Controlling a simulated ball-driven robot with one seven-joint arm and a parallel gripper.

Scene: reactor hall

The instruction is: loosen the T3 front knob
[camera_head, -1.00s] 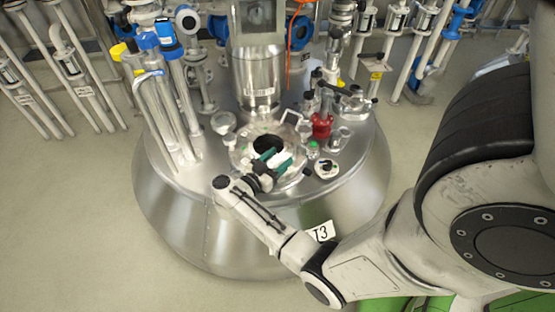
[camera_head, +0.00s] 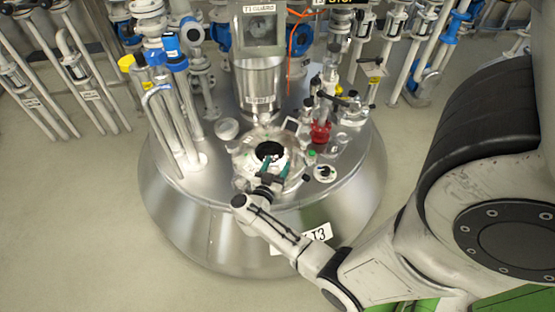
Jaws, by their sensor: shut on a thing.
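The T3 vessel (camera_head: 175,225) is a large shiny steel tank with a white T3 label (camera_head: 321,232) on its front. On its top is a round opening (camera_head: 270,150) with a dark inside and a metal rim. My gripper (camera_head: 274,168), with green fingers, is at the front edge of this rim. It is shut on the T3 front knob, which is small and mostly hidden between the fingers. My arm reaches in from the lower right.
A red valve (camera_head: 320,131) and a small round gauge (camera_head: 325,173) stand right of the opening. Pipes with blue and yellow caps (camera_head: 155,55) rise on the left. A steel column (camera_head: 258,85) stands behind the opening. Floor at the left is clear.

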